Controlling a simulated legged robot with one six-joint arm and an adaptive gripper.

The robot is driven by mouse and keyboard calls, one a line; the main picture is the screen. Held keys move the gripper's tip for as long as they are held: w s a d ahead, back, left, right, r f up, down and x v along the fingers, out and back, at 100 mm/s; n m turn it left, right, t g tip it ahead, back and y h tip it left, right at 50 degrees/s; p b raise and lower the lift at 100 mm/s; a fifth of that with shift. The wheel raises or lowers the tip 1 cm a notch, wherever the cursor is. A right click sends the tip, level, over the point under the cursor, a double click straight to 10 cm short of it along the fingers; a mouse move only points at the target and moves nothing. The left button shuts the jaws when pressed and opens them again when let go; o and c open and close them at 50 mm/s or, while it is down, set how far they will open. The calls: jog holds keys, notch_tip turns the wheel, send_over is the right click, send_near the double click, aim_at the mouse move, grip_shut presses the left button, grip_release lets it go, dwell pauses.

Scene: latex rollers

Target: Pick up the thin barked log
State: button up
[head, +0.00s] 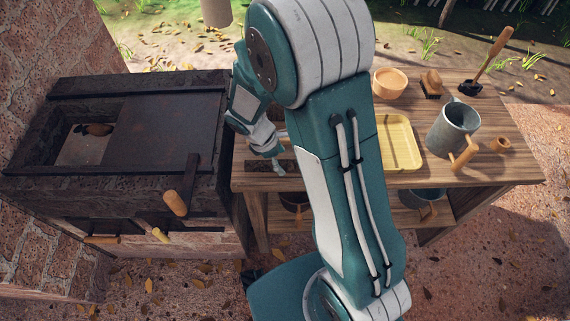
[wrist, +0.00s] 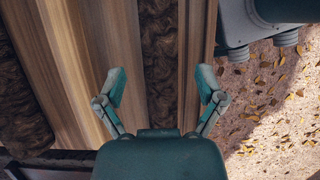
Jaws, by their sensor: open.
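The thin barked log (wrist: 159,45) is a narrow dark brown strip with rough, wavy bark. In the wrist view it runs up the middle, between my gripper's two fingers. In the head view a dark strip on the table's left front part looks like the same log (head: 256,167), partly covered by my gripper. My gripper (wrist: 161,84) is open, its fingers spread to either side of the log. I see no contact, and the height gap is hard to judge. In the head view my gripper (head: 275,157) points down over the table.
A thicker dark barked piece (wrist: 16,95) lies at the wrist view's left. The wooden table (head: 420,180) also bears a yellow tray (head: 403,143), a metal mug (head: 453,126), a bowl (head: 390,83) and brushes. A dark stove (head: 160,135) stands close on the left.

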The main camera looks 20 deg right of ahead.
jog(key=shift+x, duration=1)
jog(key=shift+d+f, duration=0.1)
grip_shut()
